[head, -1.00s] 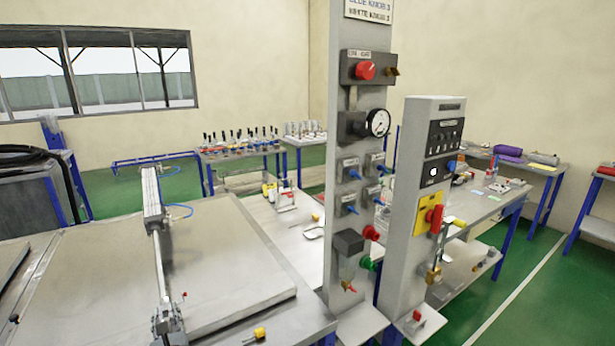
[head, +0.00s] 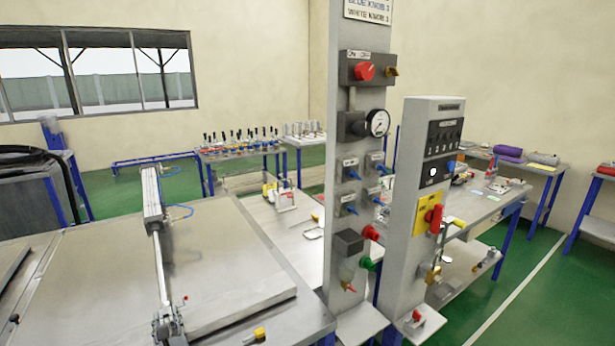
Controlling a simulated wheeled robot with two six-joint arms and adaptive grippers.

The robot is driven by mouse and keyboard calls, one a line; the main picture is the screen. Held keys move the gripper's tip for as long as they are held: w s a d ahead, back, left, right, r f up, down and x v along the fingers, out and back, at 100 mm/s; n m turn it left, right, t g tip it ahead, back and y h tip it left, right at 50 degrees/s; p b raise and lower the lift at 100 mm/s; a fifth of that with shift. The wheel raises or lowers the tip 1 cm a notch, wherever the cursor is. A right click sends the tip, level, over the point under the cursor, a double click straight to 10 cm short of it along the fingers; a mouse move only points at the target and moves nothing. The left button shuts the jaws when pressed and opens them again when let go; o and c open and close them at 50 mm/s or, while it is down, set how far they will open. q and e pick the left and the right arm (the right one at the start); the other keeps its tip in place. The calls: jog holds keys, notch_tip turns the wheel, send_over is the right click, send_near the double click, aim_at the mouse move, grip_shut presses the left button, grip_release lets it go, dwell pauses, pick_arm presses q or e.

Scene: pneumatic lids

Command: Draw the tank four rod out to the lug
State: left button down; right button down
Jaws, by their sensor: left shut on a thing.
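A grey pneumatic cylinder (head: 152,195) lies along the flat metal lid at the left. Its bright thin rod (head: 160,265) comes out of the near end and runs toward the bottom of the picture. My left gripper (head: 168,321) shows as a small grey shape at the rod's near end, shut around it. The lug cannot be told apart from the grey parts there. A small red-tipped pin (head: 185,298) stands just right of the rod end. No tank number is readable. My right gripper is not in view.
A grey control column (head: 342,225) with knobs and a round gauge (head: 378,123) stands right of the lid (head: 235,280). A second, shorter panel (head: 403,250) carries a red handle. A yellow fitting (head: 260,333) lies near the front edge. Green floor is free at the right.

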pick_arm(q)
jog(key=c, duration=1)
grip_release()
jog(key=shift+s+d, duration=0.35)
jog(key=shift+s, duration=0.25)
jog(key=shift+v, duration=2.35)
notch_tip(320, 180, up, 10)
